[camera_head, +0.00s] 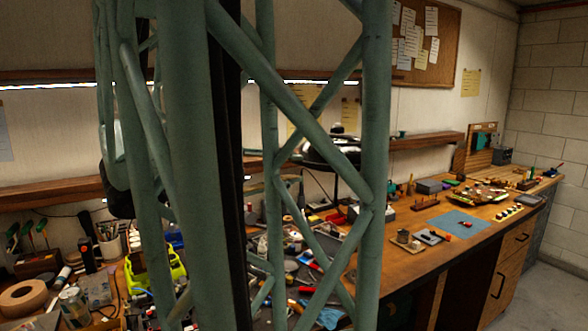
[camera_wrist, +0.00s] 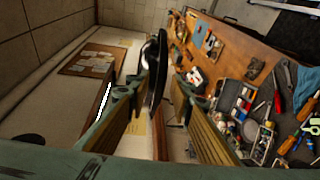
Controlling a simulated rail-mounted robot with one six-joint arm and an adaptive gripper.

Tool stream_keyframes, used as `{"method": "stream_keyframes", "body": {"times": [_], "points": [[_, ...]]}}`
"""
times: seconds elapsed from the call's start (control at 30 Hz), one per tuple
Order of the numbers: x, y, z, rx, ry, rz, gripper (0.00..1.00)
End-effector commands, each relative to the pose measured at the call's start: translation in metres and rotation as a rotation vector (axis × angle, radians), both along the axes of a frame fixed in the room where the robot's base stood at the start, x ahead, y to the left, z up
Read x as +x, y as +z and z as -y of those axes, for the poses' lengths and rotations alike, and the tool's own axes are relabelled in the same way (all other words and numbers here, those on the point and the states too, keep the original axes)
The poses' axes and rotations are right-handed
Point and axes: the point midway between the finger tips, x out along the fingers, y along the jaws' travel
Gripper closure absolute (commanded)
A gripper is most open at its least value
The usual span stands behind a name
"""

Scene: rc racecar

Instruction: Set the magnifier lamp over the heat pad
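The magnifier lamp's dark round head (camera_head: 330,152) shows in the head view above the bench, partly hidden by green lattice bars. In the wrist view a black disc seen edge-on, apparently the lamp head (camera_wrist: 157,75), stands between the fingers of my gripper (camera_wrist: 158,85). The fingers are apart, the disc lies nearer the left finger, and a gap shows on its right. I cannot tell whether the left finger touches it. A flat light-blue mat (camera_head: 457,223), possibly the heat pad, lies on the bench to the right; it also shows in the wrist view (camera_wrist: 200,33).
The wooden bench (camera_head: 400,268) runs along the wall. Tools and a parts tray (camera_wrist: 236,98) crowd its near part. Small parts (camera_head: 427,237) lie beside the mat. A wooden shelf (camera_head: 425,141) and a cork board (camera_head: 436,65) are on the wall behind.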

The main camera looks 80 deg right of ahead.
Motion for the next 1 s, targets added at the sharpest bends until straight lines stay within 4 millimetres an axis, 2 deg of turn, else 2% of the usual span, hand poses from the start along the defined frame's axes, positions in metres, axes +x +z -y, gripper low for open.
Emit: {"method": "stream_keyframes", "body": {"times": [0.3, 0.7, 0.93, 1.0], "points": [[0.0068, 0.0019, -0.0093, -0.001, 0.000, -0.001, 0.79], [0.0076, 0.0021, -0.0106, 0.000, 0.000, 0.000, 0.79], [0.0094, 0.0042, -0.0084, 0.005, -0.003, -0.009, 0.99], [0.0114, 0.0062, -0.0060, 0.012, -0.009, -0.019, 1.00]]}}
